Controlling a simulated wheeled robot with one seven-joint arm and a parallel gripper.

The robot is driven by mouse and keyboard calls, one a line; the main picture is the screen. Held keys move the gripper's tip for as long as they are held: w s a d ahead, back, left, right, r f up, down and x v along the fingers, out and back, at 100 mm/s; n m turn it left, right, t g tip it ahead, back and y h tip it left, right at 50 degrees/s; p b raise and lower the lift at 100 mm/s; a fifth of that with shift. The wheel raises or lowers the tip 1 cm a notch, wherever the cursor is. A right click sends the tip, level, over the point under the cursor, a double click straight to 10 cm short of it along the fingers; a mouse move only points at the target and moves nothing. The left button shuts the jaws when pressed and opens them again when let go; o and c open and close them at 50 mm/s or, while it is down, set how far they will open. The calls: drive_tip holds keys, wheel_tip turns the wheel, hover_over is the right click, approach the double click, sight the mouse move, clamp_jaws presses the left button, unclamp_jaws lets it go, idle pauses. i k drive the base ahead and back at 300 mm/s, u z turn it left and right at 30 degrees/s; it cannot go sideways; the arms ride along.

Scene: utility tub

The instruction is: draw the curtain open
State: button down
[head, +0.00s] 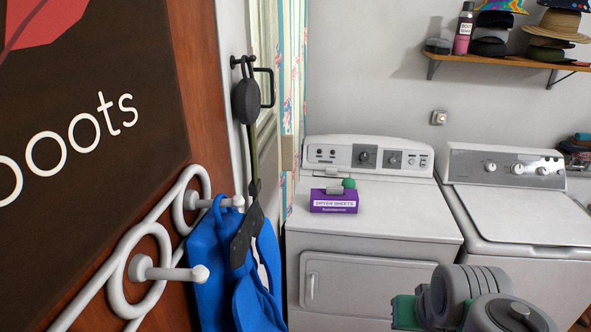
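The curtain (293,75) is a narrow pale strip with pinkish and blue-green pattern. It hangs by the window at the left wall, above and behind the left machine, and is seen nearly edge-on. Its top runs out of the picture, and its lower part is partly hidden. Grey and green parts of my own arm show at the bottom right, in front of the machines and well apart from the curtain. I cannot make out gripper fingers there.
White wall hooks (170,270) with a blue cloth (215,275) jut out at the left. A dark hanging strap (246,100) is near the curtain. A dryer (340,250) bears a purple box (333,202). A washer (520,215) stands right, below a shelf (500,59).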

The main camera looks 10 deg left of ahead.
sight(287, 14)
drive_tip(key=k, duration=0.8)
drive_tip(key=z, duration=0.85)
drive_tip(key=i, duration=2.55)
drive_tip(key=u, duration=5.35)
